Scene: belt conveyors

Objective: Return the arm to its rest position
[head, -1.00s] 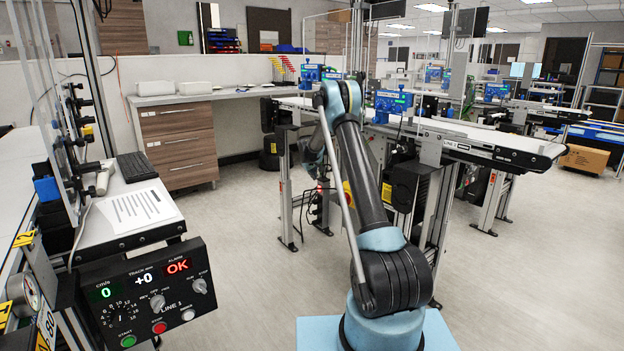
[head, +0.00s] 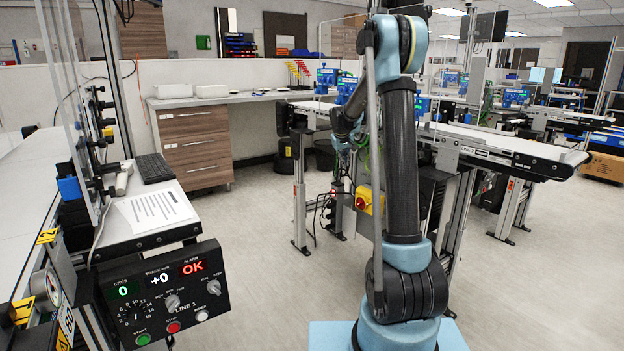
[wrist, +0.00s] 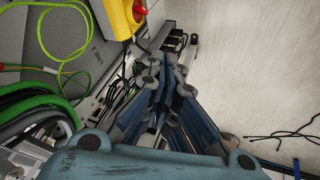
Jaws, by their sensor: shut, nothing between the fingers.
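My arm (head: 402,150) stands nearly upright in the right half of the head view. Its upper link rises to a high elbow, and the forearm (head: 347,122) hangs down on the far side. My gripper (wrist: 165,68) shows in the wrist view with its blue-grey fingers drawn together and nothing between them. It points down past a conveyor frame, near a yellow box with a red knob (wrist: 125,15) and green cables (wrist: 45,105). In the head view the gripper is small and hard to make out against the conveyor legs.
The Line 1 conveyor (head: 500,148) stands behind my arm, with the yellow switch box (head: 370,200) on its frame. A control panel (head: 165,292) and a bench with a paper sheet (head: 155,211) are at the left. Drawers (head: 192,145) stand behind. The floor (head: 255,260) between is clear.

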